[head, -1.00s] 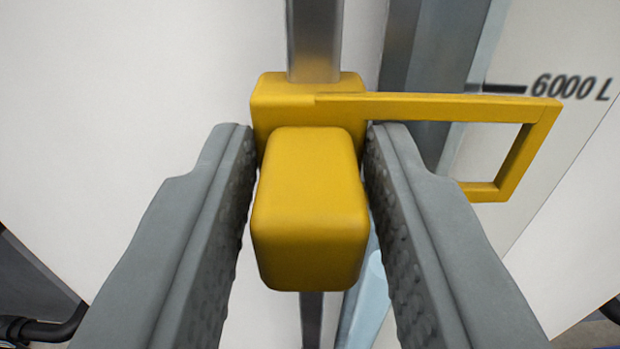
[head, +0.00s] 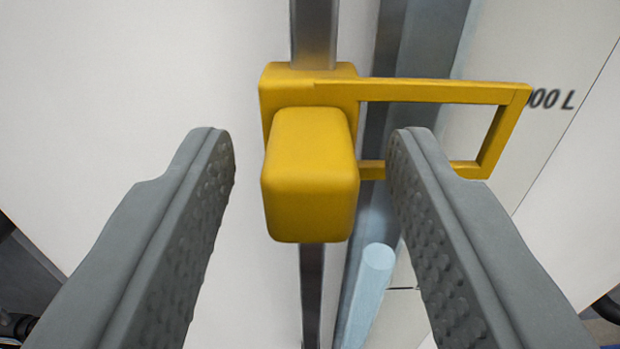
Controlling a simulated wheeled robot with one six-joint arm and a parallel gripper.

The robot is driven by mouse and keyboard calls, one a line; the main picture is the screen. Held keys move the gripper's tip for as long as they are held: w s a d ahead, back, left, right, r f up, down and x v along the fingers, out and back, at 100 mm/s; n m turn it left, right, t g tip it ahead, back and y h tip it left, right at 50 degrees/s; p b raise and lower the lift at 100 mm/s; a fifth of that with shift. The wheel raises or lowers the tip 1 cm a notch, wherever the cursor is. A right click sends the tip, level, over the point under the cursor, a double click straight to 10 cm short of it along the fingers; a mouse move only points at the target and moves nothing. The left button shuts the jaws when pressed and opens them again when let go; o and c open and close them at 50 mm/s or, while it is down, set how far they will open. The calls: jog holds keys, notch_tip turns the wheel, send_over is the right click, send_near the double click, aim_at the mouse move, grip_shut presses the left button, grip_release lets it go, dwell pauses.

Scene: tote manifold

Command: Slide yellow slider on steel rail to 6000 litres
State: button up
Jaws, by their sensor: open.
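The yellow slider (head: 311,175) sits on the vertical steel rail (head: 313,35). It has a block-shaped knob in front and a yellow rectangular frame (head: 440,91) reaching out to the right. My gripper (head: 310,140) is open, with one grey finger on each side of the knob and a gap on both sides. The frame's right end covers the start of the scale label (head: 553,99); only "00 L" shows. The label's tick line is hidden behind the frame.
A pale blue rod or tube (head: 370,285) stands right of the rail, below the slider. A white panel (head: 130,90) lies behind. A thin scale line (head: 404,289) shows lower down, right of the tube. Dark parts show at the lower corners.

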jog(key=s, duration=1.6)
jog(key=s+f, duration=0.3)
jog(key=s, duration=3.1)
jog(key=shift+s+g, duration=0.3)
jog(key=shift+f, duration=0.1)
jog(key=shift+c, duration=0.6)
jog(key=shift+d, duration=0.1)
jog(key=shift+c, duration=0.2)
